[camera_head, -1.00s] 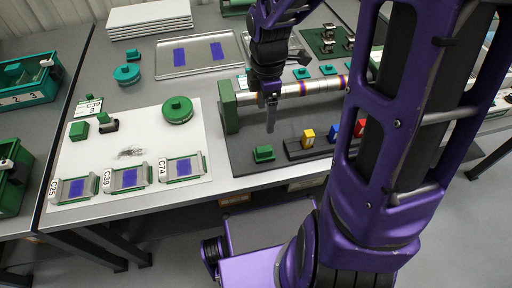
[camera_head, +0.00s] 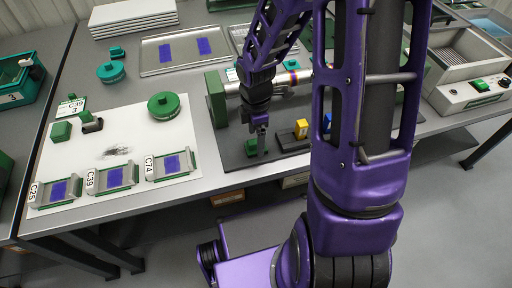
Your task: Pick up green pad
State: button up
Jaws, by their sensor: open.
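A small green pad (camera_head: 250,148) lies on the dark mat (camera_head: 236,161) near the front edge of the table, left of a yellow block. My gripper (camera_head: 260,147) points down right at the pad, its fingers partly hiding the pad's right side. The jaws are open. I cannot tell whether the fingers touch the pad or stand around it.
A green end block (camera_head: 216,99) and a silver cylinder rise behind. On the left, a white sheet (camera_head: 138,135) holds a green round piece (camera_head: 163,105) and several labelled trays. My arm hides the right part.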

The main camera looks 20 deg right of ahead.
notch_tip(320, 180, down, 3)
jog(key=shift+f+b, duration=0.1)
jog(key=shift+b, duration=0.25)
grip_shut()
